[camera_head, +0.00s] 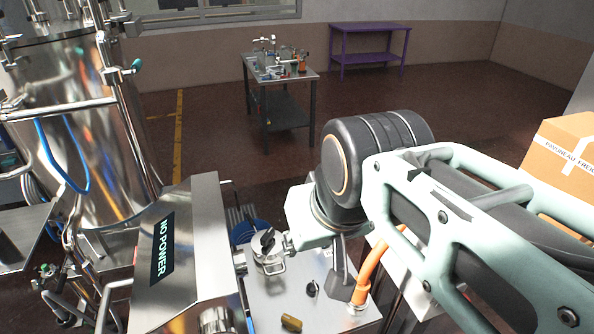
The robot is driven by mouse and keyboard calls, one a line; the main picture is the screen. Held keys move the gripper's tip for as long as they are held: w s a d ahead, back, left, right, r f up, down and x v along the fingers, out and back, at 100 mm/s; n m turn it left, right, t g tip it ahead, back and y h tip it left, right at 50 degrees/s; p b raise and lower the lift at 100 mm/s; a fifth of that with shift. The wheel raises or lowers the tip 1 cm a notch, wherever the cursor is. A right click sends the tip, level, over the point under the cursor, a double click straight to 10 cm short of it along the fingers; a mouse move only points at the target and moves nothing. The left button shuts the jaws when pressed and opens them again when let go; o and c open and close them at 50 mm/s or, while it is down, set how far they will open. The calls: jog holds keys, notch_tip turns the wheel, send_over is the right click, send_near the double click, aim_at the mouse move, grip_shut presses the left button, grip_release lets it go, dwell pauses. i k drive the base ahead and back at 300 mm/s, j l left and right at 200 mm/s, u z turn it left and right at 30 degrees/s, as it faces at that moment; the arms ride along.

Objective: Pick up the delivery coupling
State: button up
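No part is clearly marked as the delivery coupling. On the metal worktop (262,307) at bottom centre there is a silver fitting with a handle and black top (268,252), a small black knob-like part (312,288) and a short brass-coloured cylinder (291,322). An orange curved part (371,272) with a metal lower end stands at the worktop's right side. My gripper (341,280) hangs from the wrist over the worktop, left of the orange part. Only a dark grey part of it shows; its fingertips and any grip are unclear.
A steel machine with a "NO POWER" panel (163,250) and a large tank (75,130) stand at left. A cardboard box (562,165) is at right. Behind are a cluttered small table (281,76) and a purple table (368,56). Open floor lies between.

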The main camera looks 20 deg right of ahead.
aim_at(360, 298)
jog(key=j+z, duration=0.1)
jog(key=z, duration=0.4)
jog(key=k+j+z, duration=0.1)
jog(key=z, duration=0.4)
jog(key=j+z, duration=0.1)
jog(key=z, duration=0.4)
jog(key=k+l, duration=0.05)
